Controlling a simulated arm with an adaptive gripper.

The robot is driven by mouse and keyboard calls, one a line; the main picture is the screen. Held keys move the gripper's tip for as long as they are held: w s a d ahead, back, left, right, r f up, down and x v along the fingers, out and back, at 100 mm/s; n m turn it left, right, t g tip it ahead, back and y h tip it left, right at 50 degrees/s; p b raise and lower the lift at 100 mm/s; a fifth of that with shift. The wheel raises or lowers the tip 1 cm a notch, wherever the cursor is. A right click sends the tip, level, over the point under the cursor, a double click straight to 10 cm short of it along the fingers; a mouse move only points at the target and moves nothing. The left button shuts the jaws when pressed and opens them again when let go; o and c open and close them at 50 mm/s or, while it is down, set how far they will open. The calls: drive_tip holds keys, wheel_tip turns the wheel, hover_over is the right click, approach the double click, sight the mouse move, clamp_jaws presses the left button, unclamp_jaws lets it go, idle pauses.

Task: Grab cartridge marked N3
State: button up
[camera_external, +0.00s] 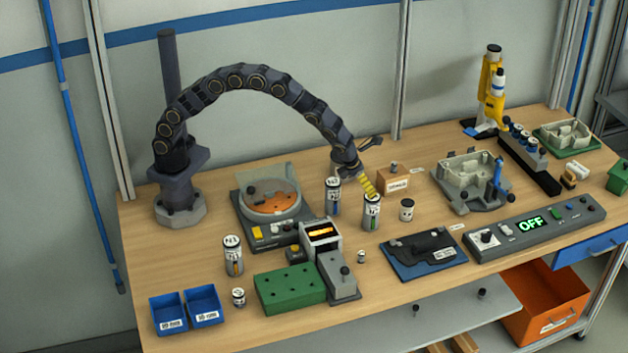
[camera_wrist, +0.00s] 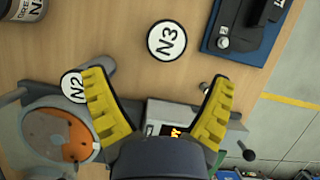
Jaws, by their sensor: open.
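The cartridge marked N3 shows in the wrist view as a round white top (camera_wrist: 167,41) with a dark rim, ahead of and between my fingertips. It appears to be the upright white cartridge (camera_external: 372,214) just below my gripper in the external view. My gripper (camera_wrist: 158,78) is open with nothing between its yellow fingers; the external view shows it (camera_external: 369,186) above that cartridge, seemingly apart from it. A cartridge marked N2 (camera_wrist: 72,86) is partly hidden behind the left finger; it appears to be the upright one (camera_external: 333,200) left of my gripper.
Another cartridge (camera_external: 233,262) stands at the left front. A dish unit with an orange disc (camera_external: 270,205) and a device with a lit display (camera_external: 321,238) stand nearby. A short white can (camera_external: 406,212), a small box (camera_external: 393,183) and a blue tray (camera_external: 398,265) lie to the right.

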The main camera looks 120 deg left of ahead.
sight(373, 204)
drive_tip(key=shift+w+a+f+m, duration=0.15)
drive_tip(key=shift+w+f, duration=0.05)
drive_tip(key=shift+f, duration=0.2)
drive_tip(key=shift+w+a+f+m, duration=0.15)
drive_tip(key=shift+f, duration=0.2)
drive_tip(key=shift+w+x, duration=0.15)
drive_tip(key=shift+x, duration=1.6)
drive_tip(key=shift+w+x, duration=0.15)
drive_tip(key=shift+x, duration=1.55)
drive_tip(key=shift+r, duration=0.1)
drive_tip(key=c, duration=1.1)
